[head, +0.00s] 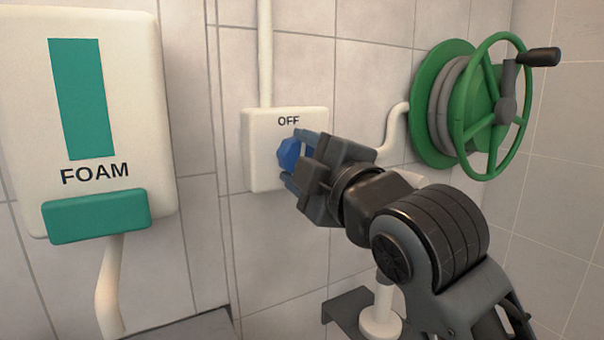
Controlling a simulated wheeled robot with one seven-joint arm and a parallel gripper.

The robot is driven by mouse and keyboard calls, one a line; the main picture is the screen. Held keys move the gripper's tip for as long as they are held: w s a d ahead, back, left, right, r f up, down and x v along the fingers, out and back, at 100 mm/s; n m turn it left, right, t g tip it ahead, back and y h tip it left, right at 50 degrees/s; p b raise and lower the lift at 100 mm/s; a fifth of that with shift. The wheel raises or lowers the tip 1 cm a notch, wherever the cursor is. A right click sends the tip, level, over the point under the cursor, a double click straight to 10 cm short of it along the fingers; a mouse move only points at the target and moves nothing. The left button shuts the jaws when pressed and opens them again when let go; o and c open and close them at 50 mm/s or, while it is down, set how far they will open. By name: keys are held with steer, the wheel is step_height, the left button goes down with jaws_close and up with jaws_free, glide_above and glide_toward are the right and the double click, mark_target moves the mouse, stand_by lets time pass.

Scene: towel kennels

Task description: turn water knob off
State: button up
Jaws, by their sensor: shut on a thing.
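The blue water knob (289,153) sticks out from a white wall box (262,172) in the head view. The word OFF is printed on the box above the knob. My gripper (292,158) is at the knob, with one finger above it and one below, shut on it. The gripper hides the right part of the knob and of the box. I cannot make out a pointer on the knob, so its setting is unclear.
A white FOAM dispenser (135,95) with a green push bar (97,215) hangs at the left. A green hose reel (433,115) with a black crank handle (540,57) is at the right. A white pipe (265,55) rises from the box. A dark shelf (343,302) is below.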

steer(key=shift+f+n+b, duration=0.1)
steer(key=shift+n+b, duration=0.4)
steer(key=shift+n, duration=0.4)
steer(key=o, duration=1.1)
steer(key=shift+c, duration=0.2)
steer(key=b+v, duration=0.1)
steer(key=v, duration=0.6)
steer(key=shift+s+d, duration=0.25)
steer(key=shift+s, duration=0.05)
